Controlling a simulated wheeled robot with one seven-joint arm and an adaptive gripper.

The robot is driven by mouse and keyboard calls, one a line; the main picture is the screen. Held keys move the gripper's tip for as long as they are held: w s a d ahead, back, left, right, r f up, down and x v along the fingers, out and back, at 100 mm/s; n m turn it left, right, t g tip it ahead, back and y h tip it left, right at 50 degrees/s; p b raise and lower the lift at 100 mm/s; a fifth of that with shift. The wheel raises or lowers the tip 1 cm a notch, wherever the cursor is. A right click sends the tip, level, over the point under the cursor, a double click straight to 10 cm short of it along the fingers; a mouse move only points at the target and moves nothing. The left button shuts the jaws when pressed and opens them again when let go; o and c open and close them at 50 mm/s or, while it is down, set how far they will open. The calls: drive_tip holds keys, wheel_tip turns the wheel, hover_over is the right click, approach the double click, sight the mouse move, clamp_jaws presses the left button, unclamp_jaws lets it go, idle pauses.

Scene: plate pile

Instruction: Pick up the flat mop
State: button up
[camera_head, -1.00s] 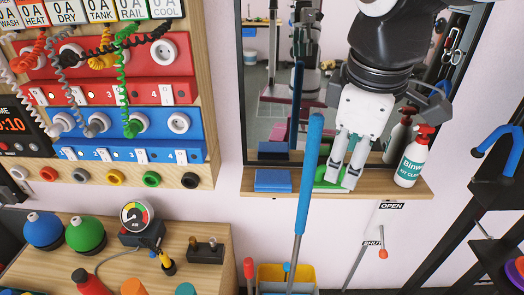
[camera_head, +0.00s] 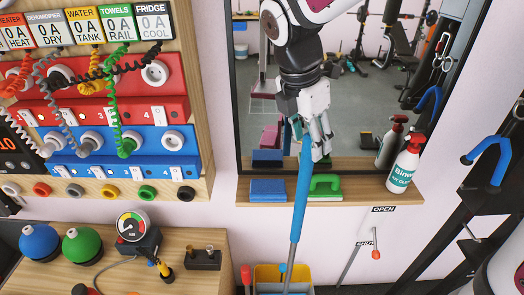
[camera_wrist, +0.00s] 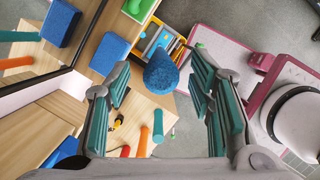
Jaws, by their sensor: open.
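The mop's long blue handle (camera_head: 300,196) leans up against the shelf in the head view. Its lower end goes down into a yellow and grey bucket (camera_head: 283,274), so the mop's head cannot be made out. My gripper (camera_head: 318,146) is at the handle's top end, in front of the mirror. In the wrist view, the handle's blue top (camera_wrist: 161,73) shows between the two spread teal-padded fingers of my gripper (camera_wrist: 165,100), a little beyond their tips. The fingers are open and hold nothing. Gaps show on both sides of the handle.
A black frame rises at right.

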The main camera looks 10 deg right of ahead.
sight(310, 159)
drive_tip(key=x, duration=0.5)
drive_tip(key=shift+s+a+f+p, duration=0.1)
drive_tip(key=shift+s+f+p, duration=0.1)
drive_tip(key=shift+f+p, duration=0.1)
drive_tip(key=shift+w+f, duration=0.15)
drive_tip(key=shift+f, duration=0.5)
drive_tip(key=shift+c, duration=0.6)
drive_tip(key=shift+r, duration=0.1)
clamp_jaws()
